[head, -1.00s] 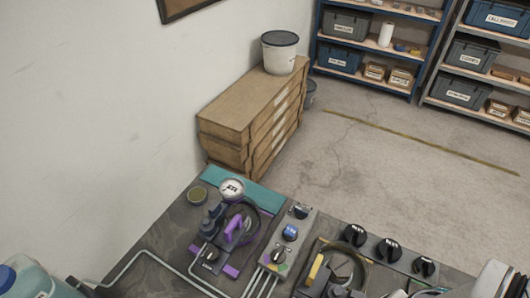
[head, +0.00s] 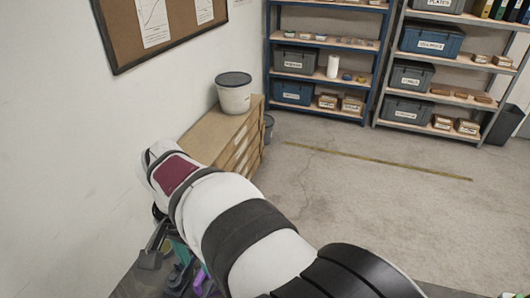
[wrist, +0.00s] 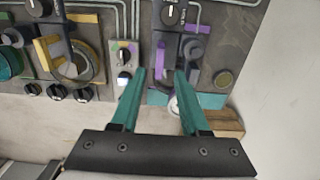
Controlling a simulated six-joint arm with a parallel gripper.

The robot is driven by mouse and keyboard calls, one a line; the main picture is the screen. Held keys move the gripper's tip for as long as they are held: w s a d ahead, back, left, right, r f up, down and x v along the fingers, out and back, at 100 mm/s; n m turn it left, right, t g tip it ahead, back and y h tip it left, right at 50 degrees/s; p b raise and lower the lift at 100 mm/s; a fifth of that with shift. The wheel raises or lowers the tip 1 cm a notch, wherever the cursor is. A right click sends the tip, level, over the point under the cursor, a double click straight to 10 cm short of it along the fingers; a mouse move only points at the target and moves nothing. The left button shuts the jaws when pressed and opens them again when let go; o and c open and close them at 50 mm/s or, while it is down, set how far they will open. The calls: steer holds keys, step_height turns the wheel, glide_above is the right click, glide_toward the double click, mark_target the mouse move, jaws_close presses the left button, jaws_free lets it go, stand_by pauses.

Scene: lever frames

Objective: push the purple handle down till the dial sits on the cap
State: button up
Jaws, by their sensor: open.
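My gripper (wrist: 160,76) is open and empty, its two teal fingers reaching over the bench panel in the wrist view. Purple parts (wrist: 160,52) show just beyond the fingertips, beside a dark mechanism; which of them is the handle is hard to tell. A pale round face (wrist: 173,106), perhaps the dial, is partly hidden between the fingers. In the head view my arm covers most of the mechanism, leaving a purple bit (head: 200,282) visible.
A second mechanism with a yellow bracket (wrist: 52,50) and several black knobs stands left in the wrist view. A small switch panel (wrist: 124,57) lies between the two. In the head view a wooden cabinet (head: 245,145) carries a white bucket (head: 234,97) behind the bench.

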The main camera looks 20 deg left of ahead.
mark_target(183, 292)
steer(key=shift+f, duration=2)
jaws_close()
